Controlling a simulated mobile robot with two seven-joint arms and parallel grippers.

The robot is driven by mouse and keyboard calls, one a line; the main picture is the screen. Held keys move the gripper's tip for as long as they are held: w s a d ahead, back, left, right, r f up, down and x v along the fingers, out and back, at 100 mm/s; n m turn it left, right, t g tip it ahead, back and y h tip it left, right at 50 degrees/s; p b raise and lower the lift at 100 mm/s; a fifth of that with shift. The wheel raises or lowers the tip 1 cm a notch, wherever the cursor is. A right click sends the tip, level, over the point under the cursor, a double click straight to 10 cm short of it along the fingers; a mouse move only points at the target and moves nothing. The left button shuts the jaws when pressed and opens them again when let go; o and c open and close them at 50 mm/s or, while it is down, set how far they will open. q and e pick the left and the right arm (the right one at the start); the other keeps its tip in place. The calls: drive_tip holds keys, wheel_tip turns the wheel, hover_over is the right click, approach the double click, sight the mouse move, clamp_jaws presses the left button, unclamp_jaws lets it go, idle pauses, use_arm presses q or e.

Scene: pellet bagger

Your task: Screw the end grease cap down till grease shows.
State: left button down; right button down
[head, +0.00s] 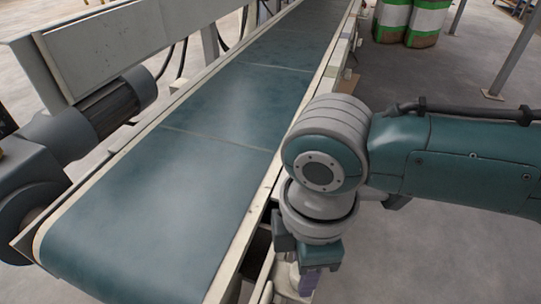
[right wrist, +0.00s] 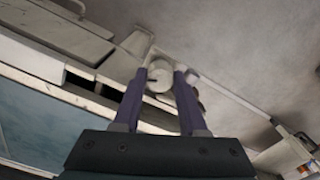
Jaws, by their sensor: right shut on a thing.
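The end grease cap (right wrist: 160,77) is a pale, round knob at the side of the conveyor frame. In the right wrist view it sits between the two purple fingers of my right gripper (head: 305,283), which are shut on it. In the head view the gripper points down beside the conveyor's right edge, and the wrist and fingers hide most of the cap. I cannot make out any grease around the cap. My left gripper is in neither view.
The teal conveyor belt (head: 180,185) runs away from me, with a pale side rail (head: 262,195) close to my right gripper. A motor (head: 110,105) stands on the left. Green and white bags (head: 412,18) stand far back. The grey floor (head: 440,250) at right is clear.

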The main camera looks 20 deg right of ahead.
drive_tip(key=m+p, duration=0.3)
drive_tip(key=shift+a+r+m, duration=0.1)
drive_tip(key=shift+r+m, duration=0.15)
drive_tip(key=shift+m, duration=0.05)
drive_tip(key=m+p, duration=0.2)
drive_tip(key=shift+s+m, duration=0.1)
drive_tip(key=shift+m, duration=0.3)
drive_tip(key=m+p, duration=0.1)
drive_tip(key=m, duration=0.1)
drive_tip(key=shift+f+m, duration=0.1)
drive_tip(key=shift+m, duration=0.3)
drive_tip(key=m+p, duration=0.2)
drive_tip(key=m, duration=0.9)
drive_tip(key=shift+f+p, duration=0.1)
drive_tip(key=shift+p, duration=0.25)
drive_tip(key=shift+m, duration=0.3)
drive_tip(key=shift+c, duration=2.2)
unclamp_jaws()
